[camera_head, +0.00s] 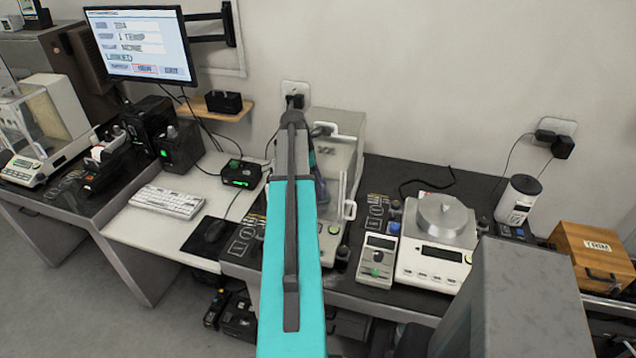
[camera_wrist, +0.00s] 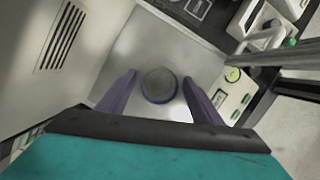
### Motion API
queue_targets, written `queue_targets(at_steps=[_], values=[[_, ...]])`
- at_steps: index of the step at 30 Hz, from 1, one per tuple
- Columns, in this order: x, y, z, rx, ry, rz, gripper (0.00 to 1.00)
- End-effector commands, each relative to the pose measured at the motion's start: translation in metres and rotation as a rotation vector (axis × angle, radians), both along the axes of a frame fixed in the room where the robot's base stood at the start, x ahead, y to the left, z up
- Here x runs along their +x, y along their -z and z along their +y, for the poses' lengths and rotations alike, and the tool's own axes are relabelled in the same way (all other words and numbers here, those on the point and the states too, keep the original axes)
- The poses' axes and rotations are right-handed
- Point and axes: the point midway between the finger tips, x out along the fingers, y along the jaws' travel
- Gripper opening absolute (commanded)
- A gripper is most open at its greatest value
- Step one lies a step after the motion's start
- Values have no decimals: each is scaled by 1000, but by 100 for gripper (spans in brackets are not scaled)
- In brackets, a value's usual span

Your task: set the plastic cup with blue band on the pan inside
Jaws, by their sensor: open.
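The plastic cup with blue band (camera_wrist: 159,84) shows from above in the wrist view as a grey round top with a blue rim. It stands upright on a bright surface that looks like the pan (camera_wrist: 172,108), partly hidden by the cup and my fingers. My gripper (camera_wrist: 158,79) is open, its two purple fingers on either side of the cup, with small gaps visible. In the head view my arm covers most of the glass-walled balance (camera_head: 345,140), and the cup is hidden there.
The balance's walls stand close around my gripper. A keyboard (camera_head: 167,201) lies left.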

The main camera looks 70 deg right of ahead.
Motion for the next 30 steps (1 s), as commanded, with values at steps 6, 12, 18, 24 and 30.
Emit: queue_targets(at_steps=[6,12,18,24,30], values=[[2,-7,0,-2,-1,-1,60],[6,-23,2,-2,-1,-1,60],[12,-45,5,-3,0,-1,60],[18,-67,8,-2,0,-1,60],[25,-90,11,-2,-1,-1,60]])
